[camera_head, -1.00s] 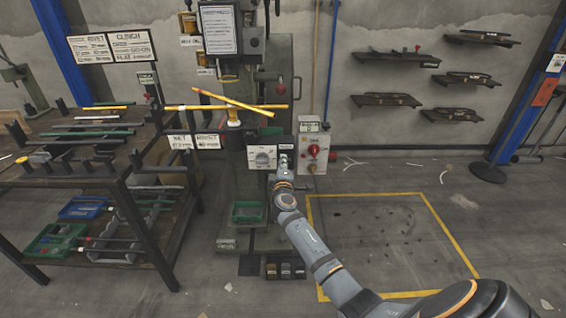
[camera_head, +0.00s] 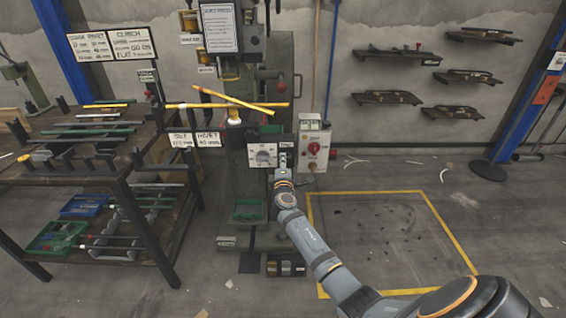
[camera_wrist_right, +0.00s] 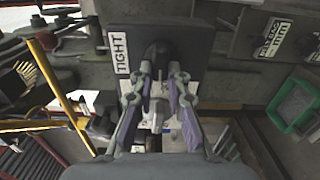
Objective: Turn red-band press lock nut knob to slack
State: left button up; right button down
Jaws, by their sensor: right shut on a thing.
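The grey-green press (camera_head: 284,75) stands at the centre of the head view, with a red-tipped lever on its right side. In the right wrist view, a dark lock nut knob (camera_wrist_right: 157,52) sticks out from a plate (camera_wrist_right: 186,48). A white label reading TIGHT (camera_wrist_right: 119,52) is on the plate's left. My right gripper (camera_wrist_right: 157,82) is shut on the knob, one finger on each side, and partly hides it. In the head view my right gripper (camera_head: 283,163) reaches the press front and covers the knob. I cannot make out a red band. My left gripper is out of view.
A white dial panel (camera_head: 263,155) is just left of my gripper. A box with a red switch (camera_head: 314,148) is close on its right.

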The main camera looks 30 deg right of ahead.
jog(key=c, duration=1.4)
grip_release()
jog(key=shift+f, duration=0.1)
jog(key=shift+o, duration=0.4)
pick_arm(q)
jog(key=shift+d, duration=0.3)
pick_arm(e)
jog(key=v, duration=1.2)
